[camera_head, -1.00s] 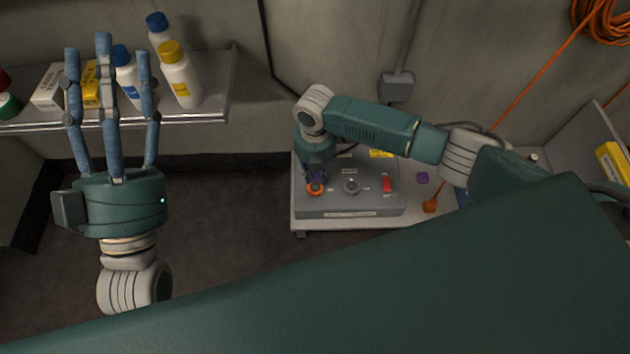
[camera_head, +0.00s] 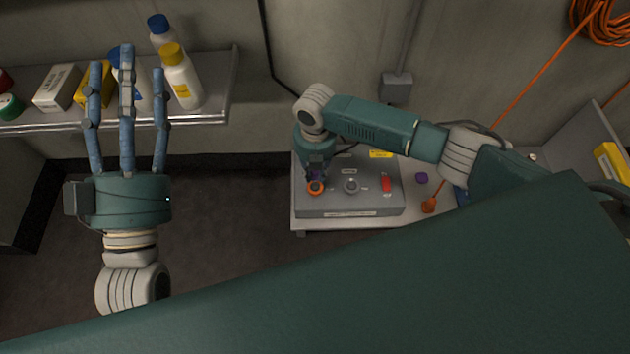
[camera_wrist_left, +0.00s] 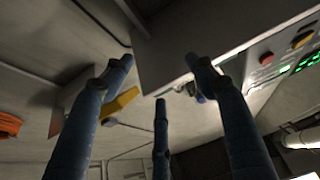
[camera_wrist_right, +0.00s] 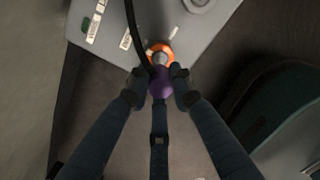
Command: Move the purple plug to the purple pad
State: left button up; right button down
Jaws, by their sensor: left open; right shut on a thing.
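The purple plug (camera_wrist_right: 161,84) is between the fingertips of my right gripper (camera_wrist_right: 158,92), which is shut on it. A black cable runs up from beside the plug. In the right wrist view the plug is right at an orange ring (camera_wrist_right: 160,54) on a grey box; I cannot tell how far it sits in it. In the head view my right gripper (camera_head: 316,176) points down at that ring, and its fingers hide most of the plug. The purple pad (camera_head: 421,178) lies on the bench right of the box. My left gripper (camera_head: 127,68) is open and empty before the shelf.
The grey box (camera_head: 335,205) carries a round knob (camera_head: 351,186) and a red switch (camera_head: 386,184). A shelf (camera_head: 215,90) with bottles and boxes is at the left. My right forearm passes above the bench.

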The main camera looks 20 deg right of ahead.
pick_arm(q)
jog(key=shift+w+f+g+y+p, duration=0.15)
jog(key=shift+w+f+g, duration=0.15)
jog(key=shift+f, duration=0.35)
jog(key=shift+w+f+g+y+p, duration=0.1)
jog(key=shift+w+f+g+y, duration=0.2)
jog(key=shift+f, duration=0.4)
jog(key=shift+w+f+g+y+p, duration=0.1)
jog(key=shift+w+f+g+p, duration=0.1)
jog(key=shift+f+g, duration=0.35)
pick_arm(e)
jog(key=shift+r, duration=0.4)
pick_arm(q)
jog(key=shift+f, duration=0.1)
jog(key=shift+t, duration=0.25)
